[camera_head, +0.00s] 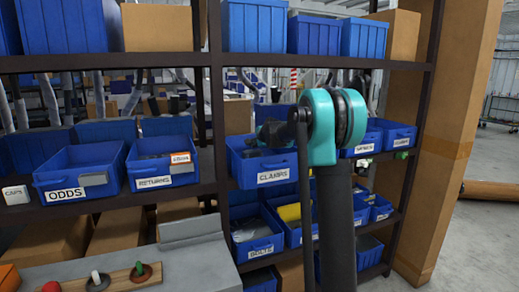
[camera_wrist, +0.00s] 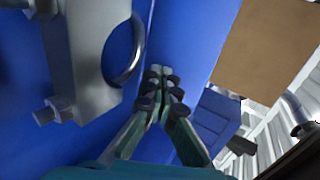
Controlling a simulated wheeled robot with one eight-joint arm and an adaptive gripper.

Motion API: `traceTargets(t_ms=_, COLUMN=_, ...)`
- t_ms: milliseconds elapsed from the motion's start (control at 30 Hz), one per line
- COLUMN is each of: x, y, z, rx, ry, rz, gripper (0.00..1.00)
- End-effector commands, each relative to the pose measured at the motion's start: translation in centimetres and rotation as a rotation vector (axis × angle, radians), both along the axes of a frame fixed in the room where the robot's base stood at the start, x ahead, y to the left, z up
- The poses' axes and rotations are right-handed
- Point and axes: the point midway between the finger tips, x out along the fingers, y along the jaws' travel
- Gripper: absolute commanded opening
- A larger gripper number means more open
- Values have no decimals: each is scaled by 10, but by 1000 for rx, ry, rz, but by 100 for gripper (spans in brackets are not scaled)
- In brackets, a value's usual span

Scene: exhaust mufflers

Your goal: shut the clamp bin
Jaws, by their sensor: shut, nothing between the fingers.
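The clamp bin (camera_head: 250,165) is a blue open-topped bin labelled CLAMPS, on the middle shelf in the head view. Its front juts out past the shelf edge. My arm stands in front of its right side and hides part of it. My gripper (camera_wrist: 161,88) shows in the wrist view with its fingers together and empty, their tips close to a blue wall (camera_wrist: 188,50). I cannot tell whether they touch it. A grey metal piece with a ring (camera_wrist: 85,55) is left of the fingers. In the head view my gripper's fingertips are not clearly visible.
Blue bins labelled ODDS (camera_head: 65,195) and RETURNS (camera_head: 155,185) sit to the left. More bins stand to the right and on the shelf below, including BOLTS (camera_head: 257,250). A grey bench top (camera_head: 190,255) with small coloured knobs is at front left. A shelf post (camera_head: 217,100) stands left of the clamp bin.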

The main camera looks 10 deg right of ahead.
Motion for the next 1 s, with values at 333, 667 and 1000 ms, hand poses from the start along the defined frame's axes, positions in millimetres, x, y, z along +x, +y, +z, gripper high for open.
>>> traceTargets(t_ms=333, x=80, y=21, z=0, rx=0, ry=0, rz=0, gripper=0)
traceTargets(t_ms=667, x=116, y=31, z=0, rx=0, ry=0, rz=0, gripper=0)
traceTargets(t_ms=1000, x=122, y=33, z=0, rx=1, ry=-2, rz=0, gripper=0)
